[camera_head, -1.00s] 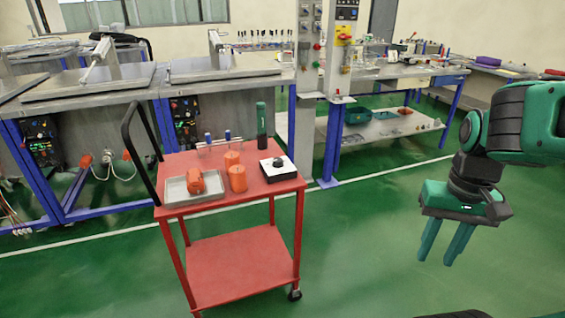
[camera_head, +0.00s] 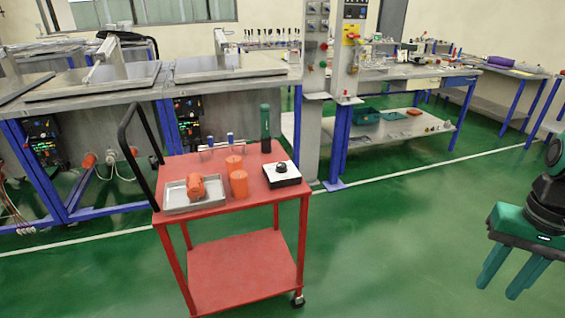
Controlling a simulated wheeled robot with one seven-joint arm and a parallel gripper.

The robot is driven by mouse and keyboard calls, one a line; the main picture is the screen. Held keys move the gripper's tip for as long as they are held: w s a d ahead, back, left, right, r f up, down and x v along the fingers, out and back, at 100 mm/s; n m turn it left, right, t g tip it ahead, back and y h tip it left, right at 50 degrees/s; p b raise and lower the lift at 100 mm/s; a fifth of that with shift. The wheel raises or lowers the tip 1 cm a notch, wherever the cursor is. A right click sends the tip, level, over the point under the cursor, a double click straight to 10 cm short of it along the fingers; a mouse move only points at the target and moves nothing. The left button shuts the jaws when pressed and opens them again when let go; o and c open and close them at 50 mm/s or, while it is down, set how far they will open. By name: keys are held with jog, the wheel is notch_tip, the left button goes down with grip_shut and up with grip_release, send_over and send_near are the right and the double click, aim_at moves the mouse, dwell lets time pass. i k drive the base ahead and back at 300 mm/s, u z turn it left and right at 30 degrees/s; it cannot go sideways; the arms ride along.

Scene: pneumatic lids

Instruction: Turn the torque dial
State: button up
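A small box with a white top and dark sides (camera_head: 287,180) sits at the right front of the red cart's top. A black round dial (camera_head: 281,168) stands on its white face. My gripper (camera_head: 503,284) hangs at the far right of the view, well to the right of the cart and touching nothing. Its two green fingers point down and apart with an empty gap between them, so it is open.
The red cart (camera_head: 253,203) has a black handle on its left. It carries a metal tray (camera_head: 176,208) with an orange part, two orange cylinders (camera_head: 239,183), a small rack (camera_head: 213,151) and a dark green bottle-like object (camera_head: 265,128). Workbenches stand behind. Green floor is clear to its right.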

aim_at(281, 168)
jog(key=i, duration=1)
